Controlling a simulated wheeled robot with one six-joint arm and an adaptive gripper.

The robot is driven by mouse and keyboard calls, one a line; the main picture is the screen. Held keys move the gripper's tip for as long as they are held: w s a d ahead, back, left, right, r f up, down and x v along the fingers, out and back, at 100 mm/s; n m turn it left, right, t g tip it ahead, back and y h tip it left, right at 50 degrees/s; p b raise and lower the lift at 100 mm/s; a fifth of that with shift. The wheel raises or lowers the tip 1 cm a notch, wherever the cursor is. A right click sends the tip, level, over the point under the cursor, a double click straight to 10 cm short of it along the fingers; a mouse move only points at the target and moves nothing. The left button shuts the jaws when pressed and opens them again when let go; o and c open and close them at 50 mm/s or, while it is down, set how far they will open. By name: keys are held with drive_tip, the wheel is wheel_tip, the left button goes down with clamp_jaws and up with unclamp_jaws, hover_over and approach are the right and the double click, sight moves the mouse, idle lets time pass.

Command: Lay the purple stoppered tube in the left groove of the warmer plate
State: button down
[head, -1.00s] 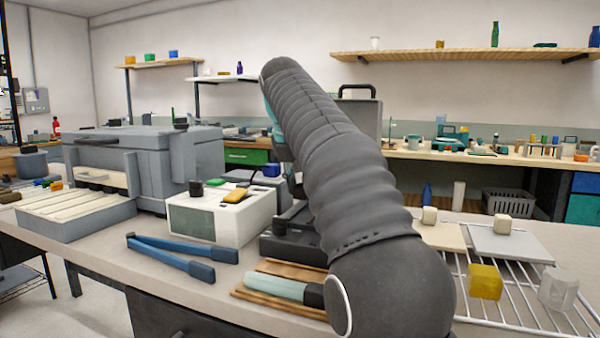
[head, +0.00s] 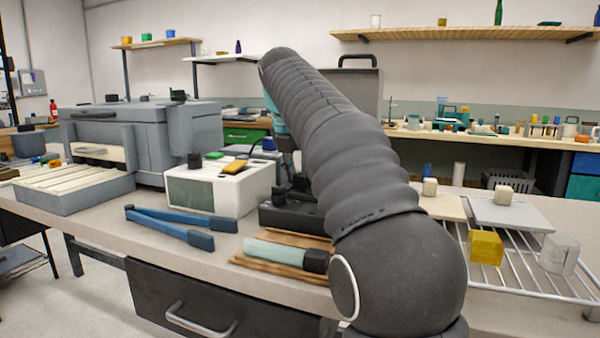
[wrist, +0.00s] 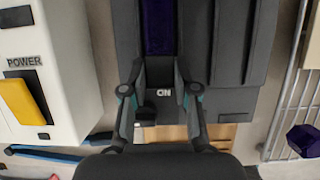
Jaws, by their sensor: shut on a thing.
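In the wrist view the purple tube (wrist: 158,25) shows as a dark purple strip at the top centre. It runs lengthwise between the fingers of my gripper (wrist: 160,72), which is shut on it. In the head view the warmer plate (head: 283,217) is partly hidden by my arm, which also hides the gripper and tube.
A white POWER box (head: 218,187) stands left of the plate. Blue tongs (head: 172,226) and a teal tube with a dark stopper (head: 275,251) on a wooden board lie in front. A wire rack (head: 520,275) is at right.

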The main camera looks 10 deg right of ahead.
drive_tip(key=shift+f, duration=0.25)
idle(0.3)
drive_tip(key=c, duration=0.8)
unclamp_jaws()
